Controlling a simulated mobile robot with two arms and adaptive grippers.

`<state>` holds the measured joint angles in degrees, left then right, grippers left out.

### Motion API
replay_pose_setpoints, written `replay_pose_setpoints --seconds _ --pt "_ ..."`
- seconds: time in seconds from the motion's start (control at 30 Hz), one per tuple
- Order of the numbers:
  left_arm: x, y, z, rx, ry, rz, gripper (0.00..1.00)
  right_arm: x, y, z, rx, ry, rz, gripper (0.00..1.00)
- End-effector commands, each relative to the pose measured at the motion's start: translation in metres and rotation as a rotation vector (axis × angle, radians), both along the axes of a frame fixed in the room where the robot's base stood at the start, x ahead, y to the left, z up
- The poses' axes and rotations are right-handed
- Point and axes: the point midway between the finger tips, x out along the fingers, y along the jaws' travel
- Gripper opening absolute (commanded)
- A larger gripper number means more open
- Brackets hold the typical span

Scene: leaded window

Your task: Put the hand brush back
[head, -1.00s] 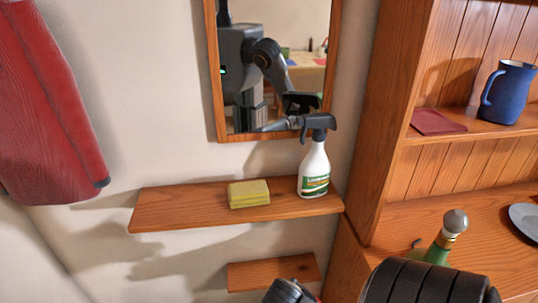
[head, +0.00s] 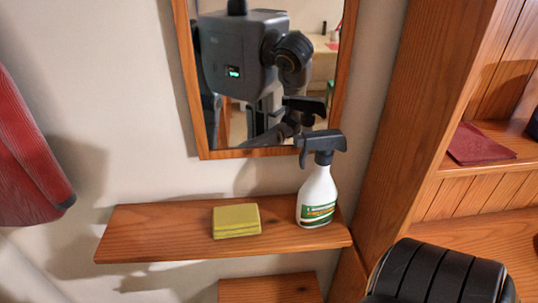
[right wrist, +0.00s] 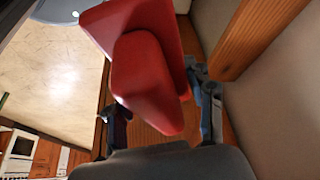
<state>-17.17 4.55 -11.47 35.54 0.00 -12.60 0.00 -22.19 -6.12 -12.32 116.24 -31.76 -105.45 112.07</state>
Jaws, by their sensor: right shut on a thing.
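My right gripper (right wrist: 162,118) is shut on a red object, which looks like the hand brush (right wrist: 148,80), in the right wrist view. Its broad, smooth red body stands out between the two fingers; bristles are not visible. A wooden board shows behind it. In the head view, neither gripper nor the brush is visible directly. A wooden wall shelf (head: 150,232) carries a yellow sponge (head: 237,220) and a white spray bottle (head: 318,195) with a dark trigger. A lower, smaller wooden shelf (head: 268,289) is partly cut off by the bottom edge; what I see of it is bare.
A wood-framed mirror (head: 255,152) hangs above the shelf and reflects me. A wooden cabinet (head: 400,130) stands at right, with a dark red cloth (head: 482,145) on its shelf. A red garment (head: 30,160) hangs at left. The upper shelf's left part is clear.

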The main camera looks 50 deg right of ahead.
Motion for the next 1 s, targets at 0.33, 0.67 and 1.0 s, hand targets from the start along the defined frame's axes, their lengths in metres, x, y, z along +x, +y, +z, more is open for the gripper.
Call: replay_pose_setpoints --seconds 0.33,0.67,1.0 --pt "0.000 0.001 0.011 0.001 0.001 0.000 0.40 0.067 -0.058 0.003 -0.007 -0.003 -0.001 0.28" --pt "0.000 0.000 0.018 0.000 0.001 0.000 0.40 0.130 -0.111 0.002 -0.006 -0.002 -0.003 0.28" --pt "0.000 0.000 0.017 0.000 0.001 0.000 0.40 0.146 -0.124 -0.028 -0.001 0.002 0.001 0.28"
